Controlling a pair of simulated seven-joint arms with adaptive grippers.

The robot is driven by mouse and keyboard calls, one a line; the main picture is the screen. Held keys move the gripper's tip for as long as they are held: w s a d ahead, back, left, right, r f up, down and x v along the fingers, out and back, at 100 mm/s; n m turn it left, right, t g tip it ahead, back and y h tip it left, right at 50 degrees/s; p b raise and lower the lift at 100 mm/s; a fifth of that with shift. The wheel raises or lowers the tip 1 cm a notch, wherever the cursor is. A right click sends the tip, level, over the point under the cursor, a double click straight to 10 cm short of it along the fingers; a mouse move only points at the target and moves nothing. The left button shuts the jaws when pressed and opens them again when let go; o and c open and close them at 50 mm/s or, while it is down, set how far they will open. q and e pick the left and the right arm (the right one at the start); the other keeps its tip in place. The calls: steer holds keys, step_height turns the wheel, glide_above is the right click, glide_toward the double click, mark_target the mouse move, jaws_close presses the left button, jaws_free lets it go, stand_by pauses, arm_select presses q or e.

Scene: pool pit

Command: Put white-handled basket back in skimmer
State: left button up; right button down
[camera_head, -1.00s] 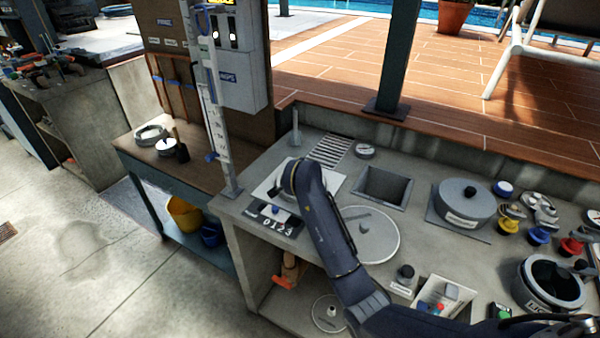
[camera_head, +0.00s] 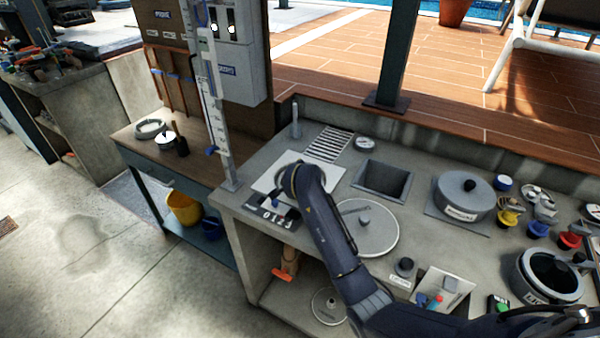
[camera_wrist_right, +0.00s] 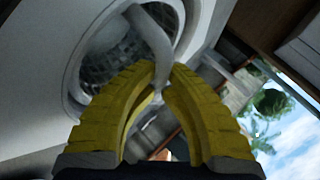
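In the head view, my right arm reaches in from the lower right, and its wrist is over the square white skimmer plate (camera_head: 268,182) at the counter's left end. The arm hides the plate's middle and the gripper there. In the right wrist view, the yellow fingers of my right gripper (camera_wrist_right: 166,84) close together at the tips around the pale curved handle (camera_wrist_right: 155,38). The handle belongs to a dark mesh basket (camera_wrist_right: 103,65) inside a white round rim (camera_wrist_right: 73,72). I cannot tell how deep the basket sits. My left gripper is not in view.
A round grey lid (camera_head: 378,237) lies right of the plate. Behind are a slotted grate (camera_head: 328,144) and a square recess (camera_head: 384,181). A lidded pot (camera_head: 465,194) and several coloured-cap items stand right. A tall measuring post (camera_head: 219,125) rises beside the plate.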

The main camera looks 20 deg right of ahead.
steer(key=shift+f, duration=1.05)
